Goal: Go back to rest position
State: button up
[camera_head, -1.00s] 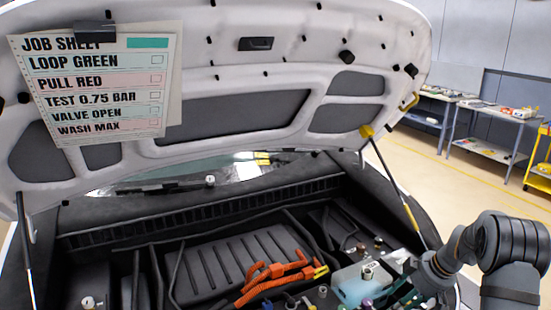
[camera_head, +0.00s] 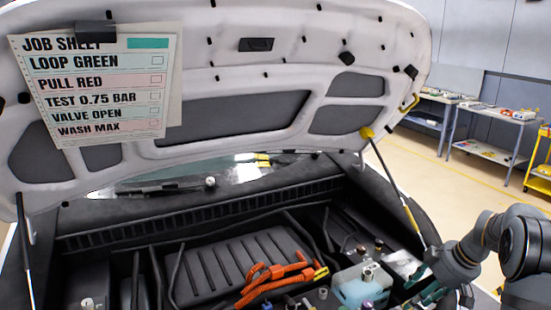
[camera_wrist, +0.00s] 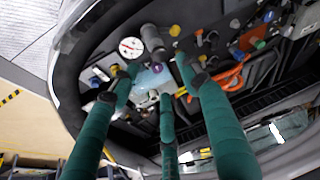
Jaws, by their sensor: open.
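My gripper (camera_wrist: 154,82) shows in the wrist view as long dark green fingers, spread apart with nothing held between them. In the head view my gripper (camera_head: 430,291) is at the lower right, just right of the pale blue coolant tank (camera_head: 362,287), and is partly hidden by my arm. The tank (camera_wrist: 150,77) also shows between and beyond the fingers in the wrist view. A round white gauge (camera_wrist: 130,47) sits close to the left finger there; I cannot tell whether they touch.
The raised hood (camera_head: 240,80) spans above the bay, with a job sheet (camera_head: 95,85) on it. A strut (camera_head: 400,195) stands close to my arm. Orange cables (camera_head: 275,282) lie left of the tank. Tables (camera_head: 490,125) and a yellow cart (camera_head: 540,165) stand beyond open floor.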

jog(key=x, duration=0.5)
jog(key=p+x, duration=0.1)
jog(key=x, duration=0.4)
jog(key=shift+s+f, duration=0.15)
jog(key=shift+s, duration=0.05)
jog(key=r, duration=0.2)
jog(key=d+r+b, duration=0.1)
jog(key=r, duration=0.1)
jog(key=shift+w+r, duration=0.1)
jog(key=shift+r, duration=0.3)
jog(key=s+d+r+b, duration=0.2)
jog(key=s+d+r, duration=0.2)
jog(key=d+r, duration=0.45)
jog(key=s+a+m+h, duration=0.1)
jog(key=a+m, duration=0.3)
jog(key=a, duration=0.9)
jog(key=s+a+m+t+h+p, duration=0.1)
jog(key=s+a+m, duration=0.3)
jog(key=a, duration=0.9)
jog(key=shift+s+f+h+p, duration=0.15)
jog(key=shift+s+h+p, duration=0.15)
jog(key=shift+h, duration=0.3)
